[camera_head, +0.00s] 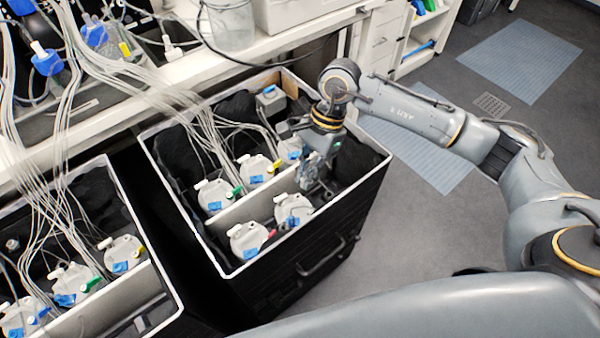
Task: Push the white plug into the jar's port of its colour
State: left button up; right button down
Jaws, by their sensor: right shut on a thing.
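My right gripper (312,172) reaches down into the right black crate (300,262), over its front right part. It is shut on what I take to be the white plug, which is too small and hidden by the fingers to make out. Just below and left of the gripper is a pale jar (293,208) with a blue label. Another jar (289,150) stands behind it, partly covered by the gripper. Which port is white I cannot tell. My left gripper is not in view.
Other jars in this crate carry a green plug (237,191), a yellow plug (277,166) and a red plug (272,233). Thin tubes (205,125) hang into the crate from the bench (290,42). A second crate (165,287) with jars stands at left. The floor at right is clear.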

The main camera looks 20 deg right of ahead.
jog(key=w+f+m+t+b, duration=0.1)
jog(key=w+f+m, duration=0.1)
jog(key=f+m, duration=0.3)
jog(key=w+f+m+t+h+b, duration=0.1)
jog(key=w+f+m+t+b, duration=0.1)
jog(key=f+m, duration=0.3)
jog(key=w+f+m+t+b, duration=0.1)
jog(key=w+f+m+t, duration=0.1)
jog(key=f+m, duration=0.3)
jog(key=shift+w+d+f+m+h+b, duration=0.1)
jog(key=shift+d+f+m+h+b, duration=0.1)
jog(key=shift+m, duration=0.35)
jog(key=shift+w+d+f+m+h+b, duration=0.1)
jog(key=shift+m+b, duration=0.05)
jog(key=shift+m, duration=0.4)
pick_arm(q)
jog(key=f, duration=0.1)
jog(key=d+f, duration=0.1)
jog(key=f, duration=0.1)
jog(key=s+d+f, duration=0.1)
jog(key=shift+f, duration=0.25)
pick_arm(e)
jog(key=shift+r, duration=0.1)
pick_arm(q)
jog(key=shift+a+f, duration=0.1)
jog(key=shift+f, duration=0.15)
